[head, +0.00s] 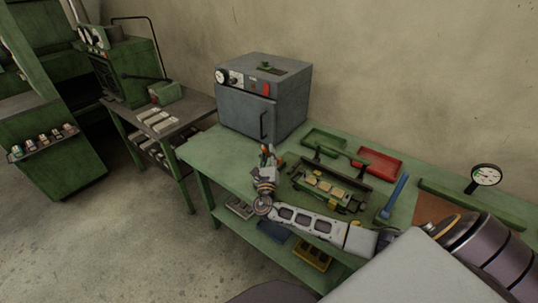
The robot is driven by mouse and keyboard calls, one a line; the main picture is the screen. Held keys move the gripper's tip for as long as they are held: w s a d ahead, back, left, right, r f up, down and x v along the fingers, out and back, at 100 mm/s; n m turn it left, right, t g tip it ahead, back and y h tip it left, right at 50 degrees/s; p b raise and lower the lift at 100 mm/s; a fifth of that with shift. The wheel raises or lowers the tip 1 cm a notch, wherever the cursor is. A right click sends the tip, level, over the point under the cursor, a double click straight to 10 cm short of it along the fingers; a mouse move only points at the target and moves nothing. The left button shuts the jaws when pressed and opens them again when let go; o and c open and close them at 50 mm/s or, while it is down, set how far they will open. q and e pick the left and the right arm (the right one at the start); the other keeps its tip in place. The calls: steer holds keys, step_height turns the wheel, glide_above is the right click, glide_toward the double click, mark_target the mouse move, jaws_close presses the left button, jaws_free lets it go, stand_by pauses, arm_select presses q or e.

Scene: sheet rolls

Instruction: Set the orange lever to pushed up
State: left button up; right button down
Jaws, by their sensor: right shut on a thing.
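My right arm reaches in from the lower right over the green workbench (215,150). My right gripper (268,158) is at the bench's front part, in front of the grey oven-like box. It is shut on a small orange thing (264,148), which looks like the orange lever. The fingers cover much of it, and it is too small here to tell its exact position. My left gripper is not in view.
The grey box (245,112) stands behind the gripper. Right of it are a green fixture with pale blocks (325,187), a green tray (322,139), a red tray (378,164), a blue bar (396,193) and a dial gauge (486,176). The floor at left is clear.

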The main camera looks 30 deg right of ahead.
steer(key=shift+a, duration=0.1)
steer(key=c, duration=1.4)
jaws_free()
steer(key=shift+o, duration=0.2)
steer(key=shift+s, duration=0.1)
steer(key=v, duration=1.2)
